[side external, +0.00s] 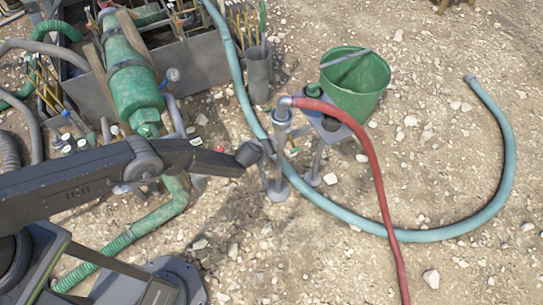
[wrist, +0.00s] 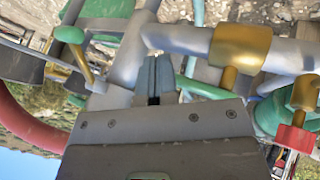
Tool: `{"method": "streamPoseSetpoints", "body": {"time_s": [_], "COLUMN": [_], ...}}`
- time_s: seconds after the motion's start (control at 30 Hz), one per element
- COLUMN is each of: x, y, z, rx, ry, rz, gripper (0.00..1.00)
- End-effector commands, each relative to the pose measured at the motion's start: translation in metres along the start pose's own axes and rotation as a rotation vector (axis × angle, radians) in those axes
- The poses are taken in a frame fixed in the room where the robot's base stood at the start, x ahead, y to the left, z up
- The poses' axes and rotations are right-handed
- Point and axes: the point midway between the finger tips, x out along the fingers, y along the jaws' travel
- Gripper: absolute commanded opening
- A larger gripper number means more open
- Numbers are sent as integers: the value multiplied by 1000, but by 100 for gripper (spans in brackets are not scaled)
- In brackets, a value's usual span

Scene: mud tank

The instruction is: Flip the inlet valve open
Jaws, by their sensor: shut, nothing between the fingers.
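In the wrist view my gripper (wrist: 155,62) has its two fingers together, empty, with the tips close to a grey pipe. I cannot tell whether they touch it. Valve-like fittings surround it: a green-knobbed lever (wrist: 69,35) on a brass stem at left, a brass collar (wrist: 240,46) with a stem on the grey pipe at right, and a brass fitting with a red knob (wrist: 296,139) at far right. Which one is the inlet valve cannot be told. In the side view my gripper (side external: 268,150) is small and dark, beside the grey standpipe (side external: 281,150).
A green bucket (side external: 356,85) stands on a small stand right of the standpipe. A red hose (side external: 378,185) runs from the standpipe's top to the front. A teal hose (side external: 440,236) curves across the ground. A grey tank (side external: 205,60) holds a green cylinder (side external: 133,85).

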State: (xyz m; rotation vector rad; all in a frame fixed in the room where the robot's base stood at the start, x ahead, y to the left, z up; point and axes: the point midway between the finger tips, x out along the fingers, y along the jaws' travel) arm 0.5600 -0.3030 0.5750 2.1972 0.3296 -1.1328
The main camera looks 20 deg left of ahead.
Motion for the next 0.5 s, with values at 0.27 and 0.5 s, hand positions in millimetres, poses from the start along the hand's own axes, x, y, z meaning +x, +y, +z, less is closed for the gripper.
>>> {"method": "streamPoseSetpoints", "body": {"time_s": [0.27, 0.5], "x": [-21, -61], "y": [5, 40], "z": [27, 36], "rx": [4, 2], "ry": [-2, -2], "rz": [6, 5], "gripper": [0, 0]}}
